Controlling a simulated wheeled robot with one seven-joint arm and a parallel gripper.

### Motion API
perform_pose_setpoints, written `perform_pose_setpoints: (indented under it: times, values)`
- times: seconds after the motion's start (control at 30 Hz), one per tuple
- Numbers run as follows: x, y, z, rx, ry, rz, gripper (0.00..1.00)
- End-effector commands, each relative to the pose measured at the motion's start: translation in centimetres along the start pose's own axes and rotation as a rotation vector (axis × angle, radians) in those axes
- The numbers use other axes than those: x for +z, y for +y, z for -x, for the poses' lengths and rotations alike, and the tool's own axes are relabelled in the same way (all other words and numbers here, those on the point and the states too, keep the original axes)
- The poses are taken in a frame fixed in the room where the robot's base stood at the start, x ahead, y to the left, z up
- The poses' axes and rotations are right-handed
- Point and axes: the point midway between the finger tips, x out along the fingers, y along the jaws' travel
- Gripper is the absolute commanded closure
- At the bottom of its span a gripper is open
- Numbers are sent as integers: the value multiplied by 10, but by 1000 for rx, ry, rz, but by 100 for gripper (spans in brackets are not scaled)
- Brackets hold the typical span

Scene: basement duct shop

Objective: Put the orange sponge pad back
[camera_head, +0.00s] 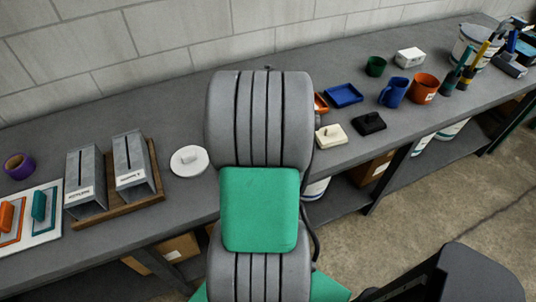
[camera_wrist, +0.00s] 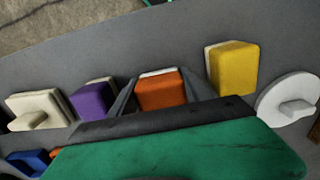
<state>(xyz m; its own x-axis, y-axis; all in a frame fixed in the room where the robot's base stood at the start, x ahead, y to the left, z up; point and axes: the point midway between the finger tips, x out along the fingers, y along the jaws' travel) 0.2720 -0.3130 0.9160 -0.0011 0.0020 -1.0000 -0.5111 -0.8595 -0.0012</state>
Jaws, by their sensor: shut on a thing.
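The orange sponge pad (camera_wrist: 162,94) is a small block with a pale layer along its far edge. In the wrist view it sits between the two dark fingers of my gripper (camera_wrist: 160,79), which is shut on it. A purple pad (camera_wrist: 91,101) is to its left and a yellow pad (camera_wrist: 233,69) to its right, both apart from it. In the head view my arm hides my gripper and all three pads. I cannot tell whether the orange pad touches the bench.
A round white disc with a grip (camera_head: 189,161) lies left of my arm, beside two grey slotted boxes (camera_head: 88,182) on a wooden tray (camera_head: 146,197). To the right are a cream block (camera_head: 330,136), a black block (camera_head: 369,123), a blue tray (camera_head: 343,95) and mugs.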

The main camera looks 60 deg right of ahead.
Motion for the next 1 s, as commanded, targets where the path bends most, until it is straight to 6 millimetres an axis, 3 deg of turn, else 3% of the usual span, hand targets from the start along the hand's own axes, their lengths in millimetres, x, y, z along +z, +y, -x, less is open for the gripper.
perform_pose_setpoints:
  times: [0.33,0.37,0.6,0.87,1.0]
  values:
    - [0,0,-5,1,2,1,76]
    - [0,0,-4,1,2,1,42]
    - [0,0,-4,1,2,1,23]
    - [0,0,-2,1,2,1,22]
    - [-2,1,12,3,6,1,22]
